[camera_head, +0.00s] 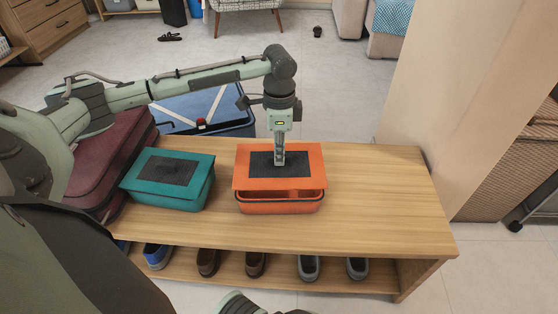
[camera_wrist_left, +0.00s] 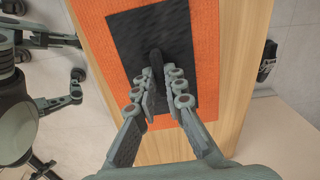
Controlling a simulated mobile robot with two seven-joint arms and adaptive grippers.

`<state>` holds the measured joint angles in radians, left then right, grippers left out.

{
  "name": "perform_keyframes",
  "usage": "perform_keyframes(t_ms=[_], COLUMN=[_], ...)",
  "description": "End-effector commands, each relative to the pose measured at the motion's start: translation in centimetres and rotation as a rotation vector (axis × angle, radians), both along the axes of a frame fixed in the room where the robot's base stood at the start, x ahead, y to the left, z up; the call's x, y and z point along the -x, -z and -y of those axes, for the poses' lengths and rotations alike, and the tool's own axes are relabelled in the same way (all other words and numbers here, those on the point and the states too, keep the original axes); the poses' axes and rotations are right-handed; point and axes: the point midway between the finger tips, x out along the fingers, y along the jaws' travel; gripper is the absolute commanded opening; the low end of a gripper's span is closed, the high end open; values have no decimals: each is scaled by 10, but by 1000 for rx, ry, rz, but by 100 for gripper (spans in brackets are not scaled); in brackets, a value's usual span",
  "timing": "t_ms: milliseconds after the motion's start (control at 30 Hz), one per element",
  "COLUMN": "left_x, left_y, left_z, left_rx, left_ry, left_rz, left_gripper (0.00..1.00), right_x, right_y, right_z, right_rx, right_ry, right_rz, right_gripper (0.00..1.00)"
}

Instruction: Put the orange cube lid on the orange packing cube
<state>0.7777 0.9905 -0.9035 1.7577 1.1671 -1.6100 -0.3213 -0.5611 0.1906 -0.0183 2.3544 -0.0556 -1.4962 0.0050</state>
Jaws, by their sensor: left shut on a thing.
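The orange cube lid (camera_head: 242,172) is a flat orange panel with a dark centre patch. My left gripper (camera_head: 279,160) points down and is shut on the lid's small dark grip. The lid also fills the middle of the left wrist view (camera_wrist_left: 95,28), with the left fingers (camera_wrist_left: 157,85) closed at its centre. The open orange packing cube (camera_head: 280,208) stands on the bench directly below. A gap with its red inside shows under the lid's front edge, so the lid is not flush there. Parts of my right arm show at the bottom edge; its fingers are not clear.
A teal packing cube (camera_head: 200,192) with its lid on stands to the left on the wooden bench (camera_head: 385,205). A dark red suitcase (camera_head: 110,155) is beyond it. A blue case (camera_head: 225,118) lies behind. Shoes (camera_head: 255,264) line the lower shelf. The bench's right side is clear.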

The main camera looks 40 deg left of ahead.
Motion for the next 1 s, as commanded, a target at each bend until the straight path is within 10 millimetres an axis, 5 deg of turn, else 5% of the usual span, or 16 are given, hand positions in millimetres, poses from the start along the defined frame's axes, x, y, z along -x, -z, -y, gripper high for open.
perform_keyframes(t_ms=[167, 1000], left_x=[1, 1], left_y=[26, 37], left_z=[0, 0], left_rx=[-1, 1], left_ry=[0, 0], left_rz=[-2, -1], left_gripper=[0, 0], right_x=[5, -5], right_y=[-8, 2], right_z=[1, -1], right_rx=[5, -4], right_ry=[4, -5], right_rz=[0, 5], right_gripper=[83, 83])
